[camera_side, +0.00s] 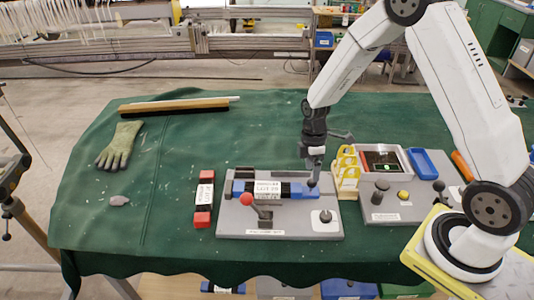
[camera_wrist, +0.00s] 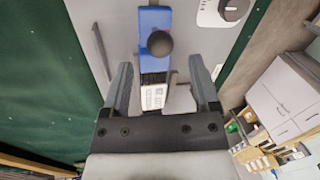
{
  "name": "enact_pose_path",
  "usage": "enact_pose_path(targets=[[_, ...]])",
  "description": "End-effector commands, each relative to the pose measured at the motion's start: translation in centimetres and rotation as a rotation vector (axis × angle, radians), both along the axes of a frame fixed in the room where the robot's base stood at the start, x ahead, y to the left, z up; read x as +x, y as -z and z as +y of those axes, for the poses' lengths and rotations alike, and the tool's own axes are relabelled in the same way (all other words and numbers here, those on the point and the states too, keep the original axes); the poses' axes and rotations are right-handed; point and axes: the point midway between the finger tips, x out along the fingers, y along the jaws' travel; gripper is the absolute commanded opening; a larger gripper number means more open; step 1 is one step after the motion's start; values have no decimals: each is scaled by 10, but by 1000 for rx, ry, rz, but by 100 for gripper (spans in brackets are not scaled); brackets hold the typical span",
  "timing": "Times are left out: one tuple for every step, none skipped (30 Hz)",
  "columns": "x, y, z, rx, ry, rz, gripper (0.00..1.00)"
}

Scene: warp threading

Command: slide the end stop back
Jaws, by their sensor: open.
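A blue sliding piece (camera_side: 302,191) with a round black knob sits at the right end of the rail on a grey base plate (camera_side: 225,225); it looks like the end stop. My gripper (camera_side: 313,171) points down just above the right end of the rail.
A red-knobbed lever (camera_side: 246,199) rises at the plate's front left, and a dial (camera_side: 326,216) sits front right. A yellow rack (camera_side: 346,168) and a control box (camera_side: 393,197) stand close on the right.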

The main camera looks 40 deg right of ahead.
Motion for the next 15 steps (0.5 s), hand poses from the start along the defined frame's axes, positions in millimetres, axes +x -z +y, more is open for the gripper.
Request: enact_pose_path(targets=[[-2,7,1,1,0,4,78],[-2,10,1,1,0,4,78],[-3,15,2,1,0,3,78],[-4,19,2,1,0,4,78],[-4,22,3,1,0,4,78],[-5,27,3,1,0,3,78],[-6,30,4,1,1,3,78],[-6,33,4,1,1,4,78],[-6,36,4,1,1,3,78],[-7,39,5,1,1,2,78],[-7,41,5,1,2,2,78],[-8,44,5,1,2,2,78],[-8,46,5,1,2,2,78],[-8,47,5,1,1,2,78],[-8,49,6,0,1,1,78]])
